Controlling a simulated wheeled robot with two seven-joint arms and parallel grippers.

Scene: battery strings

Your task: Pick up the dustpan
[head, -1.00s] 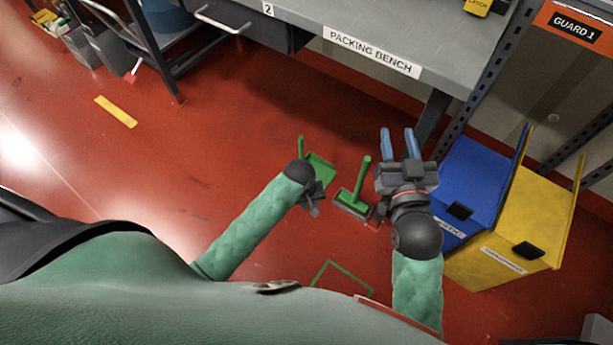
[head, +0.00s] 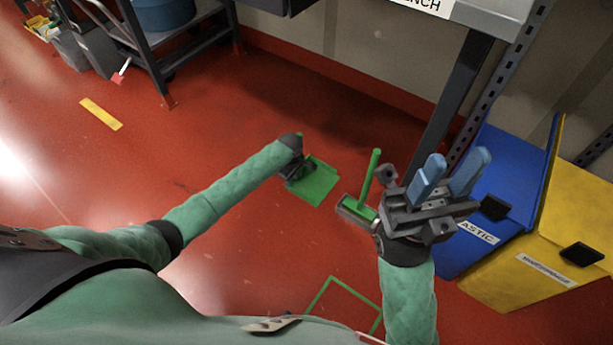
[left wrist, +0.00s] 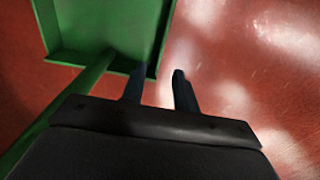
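The green dustpan (head: 318,184) lies on the red floor, left of the green brush (head: 363,197). In the left wrist view the dustpan's pan (left wrist: 105,30) fills the upper left, and its handle runs down to the lower left. My left gripper (head: 304,168) is at the near left side of the dustpan. Its fingers (left wrist: 158,88) are apart with nothing between them; one finger overlaps the pan's rim in the picture, and contact cannot be told. My right gripper (head: 450,172) is raised, its blue fingers apart and empty.
A blue bin (head: 502,158) and a yellow bin (head: 575,210) stand at the right. A dark bench leg (head: 449,105) rises behind the brush. A green outline (head: 345,292) marks the floor in front. The floor left of the dustpan is clear.

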